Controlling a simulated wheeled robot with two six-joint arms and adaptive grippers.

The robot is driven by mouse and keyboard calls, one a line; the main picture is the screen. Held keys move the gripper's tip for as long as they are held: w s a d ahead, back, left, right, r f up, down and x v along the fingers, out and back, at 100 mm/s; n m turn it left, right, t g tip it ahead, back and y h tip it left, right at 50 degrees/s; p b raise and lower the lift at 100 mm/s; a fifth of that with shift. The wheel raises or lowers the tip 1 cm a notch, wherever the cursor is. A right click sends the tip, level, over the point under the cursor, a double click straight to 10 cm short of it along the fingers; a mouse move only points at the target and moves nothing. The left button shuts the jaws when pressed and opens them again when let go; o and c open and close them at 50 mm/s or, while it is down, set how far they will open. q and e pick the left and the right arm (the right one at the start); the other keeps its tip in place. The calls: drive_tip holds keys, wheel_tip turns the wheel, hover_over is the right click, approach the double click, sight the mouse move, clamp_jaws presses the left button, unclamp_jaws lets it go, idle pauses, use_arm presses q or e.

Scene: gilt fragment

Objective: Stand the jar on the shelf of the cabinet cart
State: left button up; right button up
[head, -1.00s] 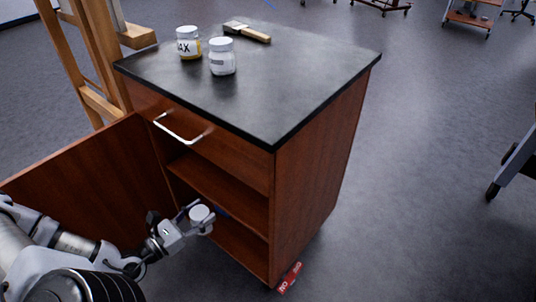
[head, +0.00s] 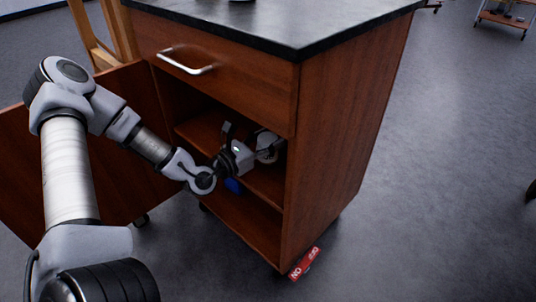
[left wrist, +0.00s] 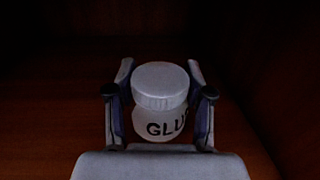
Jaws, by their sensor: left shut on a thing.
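The white jar labelled "GLU…" (left wrist: 158,112) is upright between the two fingers of my left gripper (left wrist: 160,105) in the left wrist view. In the head view, my left gripper (head: 266,146) reaches through the open front of the cabinet cart (head: 345,130), above the middle shelf (head: 205,133). The jar shows only in part there, behind the fingers. I cannot tell whether its base touches the shelf. The gripper is shut on the jar. My right gripper is out of view.
The cabinet door (head: 60,165) stands open on the left, beside my left arm. A blue item (head: 233,186) lies in the lower compartment. The drawer (head: 215,70) above is shut. A red "NO" item (head: 304,264) is on the floor by the cart's front corner.

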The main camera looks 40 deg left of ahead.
use_arm(q)
wheel_tip(320, 180, down, 2)
drive_tip(key=shift+r, duration=0.25)
drive_tip(key=shift+f, duration=0.2)
drive_tip(key=o, duration=1.3)
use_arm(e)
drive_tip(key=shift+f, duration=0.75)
use_arm(q)
drive_tip(key=shift+r, duration=0.15)
